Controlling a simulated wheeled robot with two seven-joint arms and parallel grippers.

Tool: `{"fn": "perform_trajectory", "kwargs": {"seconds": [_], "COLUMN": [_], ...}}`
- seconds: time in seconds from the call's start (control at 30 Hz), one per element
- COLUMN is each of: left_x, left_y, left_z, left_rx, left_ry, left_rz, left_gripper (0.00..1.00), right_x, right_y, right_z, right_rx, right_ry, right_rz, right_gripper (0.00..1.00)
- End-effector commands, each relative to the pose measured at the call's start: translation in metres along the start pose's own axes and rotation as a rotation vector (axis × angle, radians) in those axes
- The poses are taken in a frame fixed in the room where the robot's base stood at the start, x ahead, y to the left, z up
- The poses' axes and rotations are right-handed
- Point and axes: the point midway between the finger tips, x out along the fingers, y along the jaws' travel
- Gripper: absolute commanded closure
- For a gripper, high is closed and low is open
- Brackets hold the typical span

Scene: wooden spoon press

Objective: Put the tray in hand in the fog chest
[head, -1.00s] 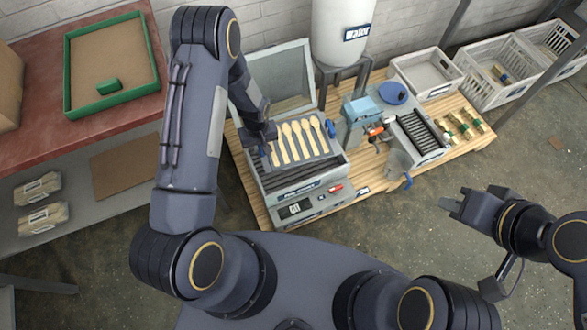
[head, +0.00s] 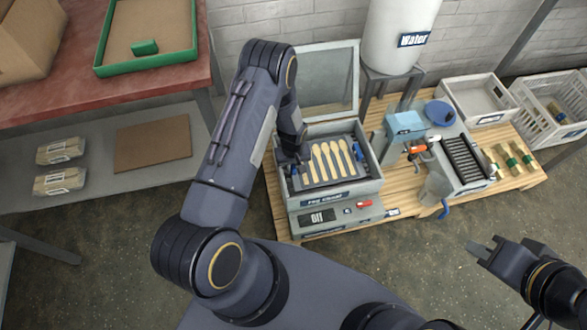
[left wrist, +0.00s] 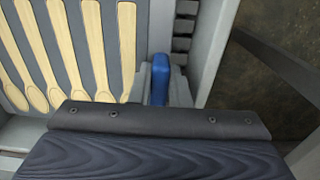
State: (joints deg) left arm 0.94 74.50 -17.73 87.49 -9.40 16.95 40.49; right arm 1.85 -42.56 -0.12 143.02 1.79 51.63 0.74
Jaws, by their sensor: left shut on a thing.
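The tray (head: 327,180) is dark grey and carries a row of several pale wooden spoons. It has blue end handles; the right one (head: 359,151) is free. My left gripper (head: 295,164) is shut on the tray at its left end, with the fingertips partly hidden by the wrist. The fog chest (head: 318,200) is a grey box with its lid (head: 331,80) raised at the back. The tray lies level within its open top, between the walls; I cannot tell whether it rests on the bottom. The left wrist view shows the spoons and a blue handle (left wrist: 160,84). My right gripper (head: 484,249) is open and empty, away at the lower right.
The chest stands on a wooden pallet (head: 400,215), its display (head: 317,217) reading OFF. A blue-topped press (head: 405,124) stands close on its right, the water tank (head: 398,30) behind. White crates (head: 478,100) stand further right. A red-topped table (head: 150,84) is at left.

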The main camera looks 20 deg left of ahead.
Motion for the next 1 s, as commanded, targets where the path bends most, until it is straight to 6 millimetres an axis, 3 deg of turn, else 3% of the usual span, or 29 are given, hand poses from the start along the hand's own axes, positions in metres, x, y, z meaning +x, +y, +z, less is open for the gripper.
{"fn": "perform_trajectory", "kwargs": {"seconds": [0.1, 0.43, 0.47, 0.53, 0.83, 1.0], "left_x": [0.014, 0.017, 0.017, 0.015, 0.013, -0.009], "left_y": [0.001, 0.001, 0.0, 0.0, 0.0, 0.001], "left_z": [0.0, -0.001, 0.0, 0.0, 0.0, -0.001], "left_rx": [0.001, 0.001, 0.001, 0.001, 0.001, 0.0], "left_ry": [0.002, 0.002, 0.001, 0.001, 0.001, 0.003], "left_rz": [0.002, 0.002, 0.001, 0.001, 0.001, 0.002], "left_gripper": [1.0, 1.0, 0.83, 0.75, 0.75, 0.75], "right_x": [0.005, 0.008, 0.007, 0.006, 0.004, -0.004], "right_y": [0.002, 0.004, 0.003, 0.003, 0.002, -0.002], "right_z": [0.003, 0.004, 0.004, 0.003, 0.002, -0.002], "right_rx": [0.0, 0.0, 0.0, 0.0, 0.0, 0.0], "right_ry": [0.0, 0.0, 0.0, 0.0, 0.0, 0.0], "right_rz": [0.0, 0.0, 0.0, 0.0, 0.0, 0.0], "right_gripper": [1.0, 1.0, 1.0, 1.0, 1.0, 1.0]}}
